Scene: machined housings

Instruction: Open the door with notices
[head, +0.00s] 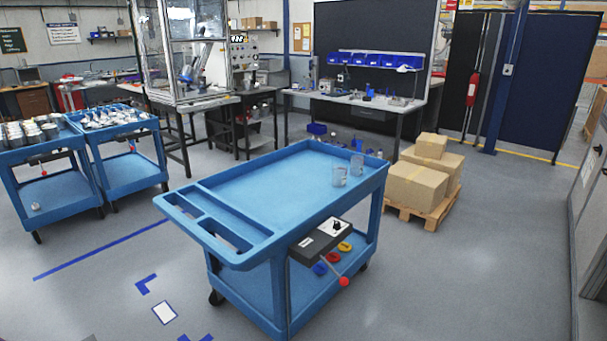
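A pale grey door (581,200) stands at the far right edge, cut off by the picture's side. A light sheet that looks like a notice (588,166) is on its face, too slanted to read. A small dark fitting (598,150) shows near the sheet; I cannot tell whether it is a handle. The door's full outline is out of view, so I cannot tell whether it is shut or ajar. Neither of my grippers is in view.
A blue cart (270,190) with two clear cups stands in front, its lever with a red knob (344,281) sticking out. Boxes on a pallet (418,213) stand behind it to the right. Grey floor (480,280) is clear between cart and door.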

